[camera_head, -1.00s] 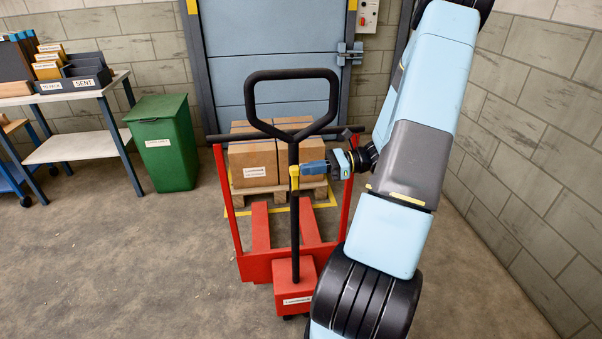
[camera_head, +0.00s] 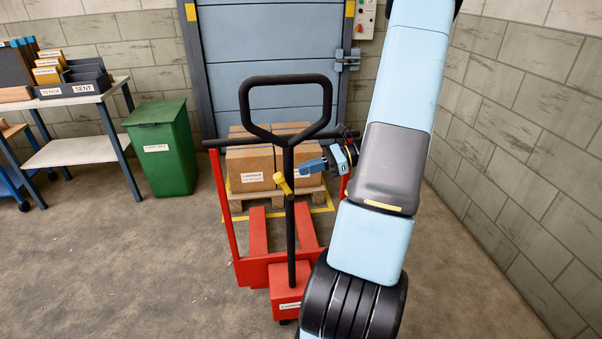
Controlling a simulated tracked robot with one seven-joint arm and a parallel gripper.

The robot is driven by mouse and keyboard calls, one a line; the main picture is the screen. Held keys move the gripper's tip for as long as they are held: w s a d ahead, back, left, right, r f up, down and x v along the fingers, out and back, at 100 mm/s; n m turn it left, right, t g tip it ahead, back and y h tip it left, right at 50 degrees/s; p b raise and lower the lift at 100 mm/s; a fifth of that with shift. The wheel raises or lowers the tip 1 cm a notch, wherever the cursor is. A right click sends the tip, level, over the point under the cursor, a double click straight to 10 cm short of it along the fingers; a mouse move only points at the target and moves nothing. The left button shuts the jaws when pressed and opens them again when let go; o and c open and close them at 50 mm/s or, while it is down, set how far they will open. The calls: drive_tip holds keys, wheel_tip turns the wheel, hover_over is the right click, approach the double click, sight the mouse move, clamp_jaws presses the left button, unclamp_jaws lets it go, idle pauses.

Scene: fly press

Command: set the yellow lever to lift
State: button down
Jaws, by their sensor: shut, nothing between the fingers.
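The yellow lever (camera_head: 282,183) sits on the upright black shaft of the pallet truck's handle (camera_head: 289,209), below the loop grip. It is tilted, its upper end pointing up and to the left, its lower end at the shaft. The red pallet truck (camera_head: 272,272) stands upright with its forks toward the loaded pallet. My gripper (camera_head: 302,166) is shut and empty, its blue fingers pointing left. Its tips are just right of the shaft, close to it and slightly above the lever's lower end. Whether they touch the shaft I cannot tell.
Cardboard boxes (camera_head: 250,168) rest on a wooden pallet (camera_head: 314,193) before the blue door (camera_head: 262,40). A green bin (camera_head: 160,148) and a table (camera_head: 70,150) with trays stand at left. A block wall (camera_head: 540,140) bounds the right. Floor at front left is clear.

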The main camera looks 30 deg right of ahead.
drive_tip(key=r+v, duration=0.1)
drive_tip(key=v, duration=0.9)
drive_tip(key=shift+a+r, duration=0.2)
